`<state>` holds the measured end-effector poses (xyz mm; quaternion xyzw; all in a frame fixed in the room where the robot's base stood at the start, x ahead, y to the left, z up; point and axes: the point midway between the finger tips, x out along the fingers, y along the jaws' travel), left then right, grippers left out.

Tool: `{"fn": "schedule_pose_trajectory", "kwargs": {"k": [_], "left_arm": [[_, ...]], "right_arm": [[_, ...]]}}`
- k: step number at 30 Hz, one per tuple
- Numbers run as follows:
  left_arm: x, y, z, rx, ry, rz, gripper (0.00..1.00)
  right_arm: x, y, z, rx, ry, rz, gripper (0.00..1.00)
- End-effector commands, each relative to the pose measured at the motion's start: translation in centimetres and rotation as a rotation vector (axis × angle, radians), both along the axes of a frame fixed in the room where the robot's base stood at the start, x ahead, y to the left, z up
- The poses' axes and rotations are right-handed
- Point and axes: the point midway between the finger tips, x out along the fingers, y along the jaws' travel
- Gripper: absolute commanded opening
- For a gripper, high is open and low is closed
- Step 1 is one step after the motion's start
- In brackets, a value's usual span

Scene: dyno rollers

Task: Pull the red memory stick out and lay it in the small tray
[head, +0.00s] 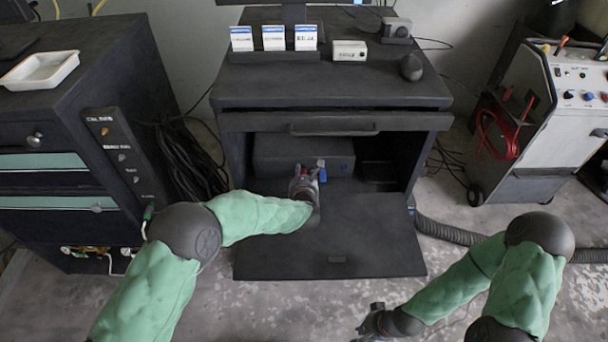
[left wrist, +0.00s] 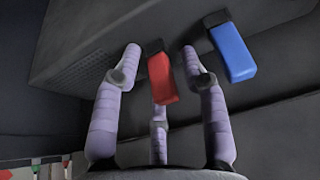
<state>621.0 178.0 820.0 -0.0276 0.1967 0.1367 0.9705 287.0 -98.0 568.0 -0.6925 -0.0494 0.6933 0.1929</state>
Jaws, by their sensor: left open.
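The red memory stick (left wrist: 161,78) sticks out of the front of a dark box in the left wrist view. My left gripper (left wrist: 160,62) is open, with its fingers on either side of the red stick; I cannot tell whether any finger touches it. A blue stick (left wrist: 232,50) sits in the same box just right of the gripper. In the head view my left gripper (head: 304,176) reaches into the cabinet at the dark box (head: 290,152) and hides most of the red stick. The small white tray (head: 40,70) lies on the left cabinet. My right gripper (head: 372,322) hangs low over the floor.
The cabinet's flap door (head: 370,235) is folded down in front of the box. The cabinet top holds several white cards (head: 273,38), a small white box (head: 349,50) and a dark mouse-like object (head: 411,67). A wheeled machine (head: 575,105) stands at the right.

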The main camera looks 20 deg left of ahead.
Motion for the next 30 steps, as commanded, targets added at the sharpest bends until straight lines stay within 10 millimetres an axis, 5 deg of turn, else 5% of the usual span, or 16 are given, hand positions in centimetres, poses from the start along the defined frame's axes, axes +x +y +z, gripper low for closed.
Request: {"fn": "schedule_pose_trajectory", "kwargs": {"k": [21, 26, 30], "left_arm": [[0.00, 0.01, 0.00, -0.001, 0.000, 0.000, 0.43], [0.02, -0.04, 0.05, 0.000, -0.001, -0.001, 0.00], [0.08, -0.12, 0.16, -0.001, -0.002, -0.003, 0.00]], "right_arm": [[0.00, 0.00, -0.75, 0.000, 0.000, 0.000, 0.00], [0.00, 0.00, -0.75, 0.000, 0.000, 0.000, 0.00], [0.00, 0.00, -0.74, 0.000, 0.000, 0.000, 0.00]]}}
